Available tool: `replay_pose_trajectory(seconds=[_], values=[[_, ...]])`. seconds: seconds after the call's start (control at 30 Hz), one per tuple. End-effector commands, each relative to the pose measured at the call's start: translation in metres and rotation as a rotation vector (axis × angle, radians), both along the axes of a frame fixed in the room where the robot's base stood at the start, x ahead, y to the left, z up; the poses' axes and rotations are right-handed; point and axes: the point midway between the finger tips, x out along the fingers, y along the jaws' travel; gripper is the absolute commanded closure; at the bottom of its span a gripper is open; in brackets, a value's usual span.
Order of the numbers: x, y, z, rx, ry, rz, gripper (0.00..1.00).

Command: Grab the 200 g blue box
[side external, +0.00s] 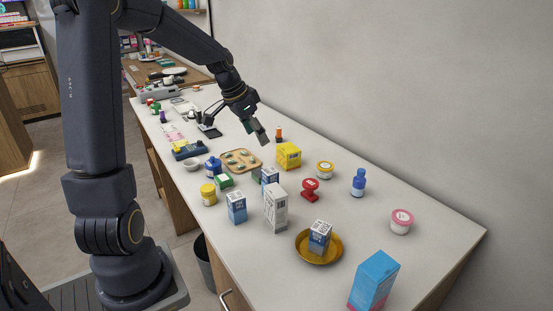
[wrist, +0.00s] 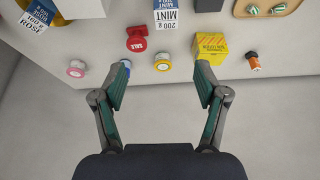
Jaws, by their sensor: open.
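In the wrist view a box with a white label reading "200 g MINT" (wrist: 165,17) is cut off by the top edge. The side external view shows several blue boxes: a large one (side external: 372,282) at the front, a small blue-and-white one (side external: 236,208) at the left edge, one (side external: 320,238) on a brown plate and one (side external: 270,176) partly hidden further back. Their weights are too small to read there. My gripper (side external: 260,133) is open and empty, above the far part of the counter; its fingers (wrist: 160,82) are apart in the wrist view.
A tall white box (side external: 276,208) stands among the blue ones. A red stamp (side external: 310,189), yellow box (side external: 289,155), blue bottle (side external: 358,182) and pink jar (side external: 401,221) stand nearby. The wall (side external: 400,80) borders the counter; its right part is mostly clear.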

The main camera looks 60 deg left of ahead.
Motion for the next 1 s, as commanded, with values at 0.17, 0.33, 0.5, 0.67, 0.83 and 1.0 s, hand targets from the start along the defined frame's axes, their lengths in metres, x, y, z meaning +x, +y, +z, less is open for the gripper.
replay_pose_trajectory(seconds=[0.17, 0.33, 0.5, 0.67, 0.83, 1.0], values=[[-0.004, 0.014, -0.018, -0.014, 0.010, 0.040, 0.27], [0.011, 0.012, -0.054, -0.015, 0.011, 0.037, 0.27], [0.025, 0.012, -0.089, -0.014, 0.011, 0.037, 0.27], [0.033, 0.012, -0.109, -0.011, 0.009, 0.040, 0.27], [0.037, 0.012, -0.120, -0.012, 0.010, 0.039, 0.27], [0.044, 0.010, -0.147, -0.011, 0.011, 0.038, 0.27]])
